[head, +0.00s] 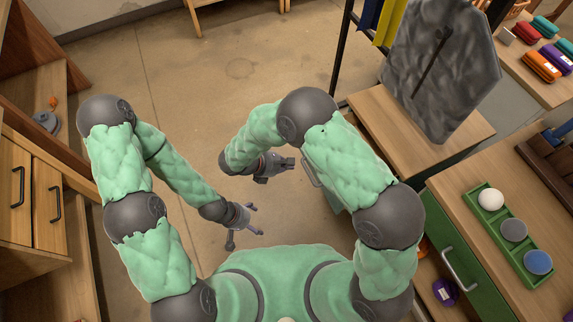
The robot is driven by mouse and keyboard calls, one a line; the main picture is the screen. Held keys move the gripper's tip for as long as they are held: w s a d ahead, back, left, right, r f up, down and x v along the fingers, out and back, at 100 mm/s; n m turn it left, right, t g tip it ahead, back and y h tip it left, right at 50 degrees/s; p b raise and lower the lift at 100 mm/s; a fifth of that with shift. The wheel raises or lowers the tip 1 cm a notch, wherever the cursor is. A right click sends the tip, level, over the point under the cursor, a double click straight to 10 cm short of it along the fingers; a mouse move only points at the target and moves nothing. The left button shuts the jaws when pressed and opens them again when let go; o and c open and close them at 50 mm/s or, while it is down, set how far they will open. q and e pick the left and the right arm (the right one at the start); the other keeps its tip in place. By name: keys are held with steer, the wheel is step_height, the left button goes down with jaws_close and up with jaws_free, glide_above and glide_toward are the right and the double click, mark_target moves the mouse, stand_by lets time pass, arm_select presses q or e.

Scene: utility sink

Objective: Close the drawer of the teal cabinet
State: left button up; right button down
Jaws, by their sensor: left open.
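A pale grey-teal drawer front with a light bar handle (311,169) shows beside my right forearm. It appears to stick out to the left from below a wooden-topped cabinet (375,110), but my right arm hides most of it. How far it stands open cannot be told. My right gripper (286,164) is just left of the handle, apart from it in the picture; its jaw state is unclear. My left gripper (246,227) is open and empty over the floor, lower and further left.
A grey hexagonal slab (440,65) stands on the wooden top. At the right, a dark green drawer front (463,262) sits under a counter holding a green tray (512,238) with three round pieces. Wooden cabinets (30,205) line the left. The floor (235,75) between is clear.

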mark_target(305, 169)
steer(key=b+x, duration=0.1)
steer(key=x, duration=0.1)
steer(key=r+x, duration=0.1)
steer(key=x, duration=0.2)
steer(key=d+b+x, duration=0.1)
steer(key=x, duration=0.2)
steer(key=shift+w+d+b, duration=0.2)
steer(key=shift+w+b, duration=0.05)
steer(key=shift+b, duration=0.1)
arm_select(q)
steer(key=shift+f, duration=1.7)
arm_select(e)
steer(key=shift+w+d+r, duration=0.15)
steer(key=shift+w+d, duration=0.1)
steer(key=shift+d, duration=0.4)
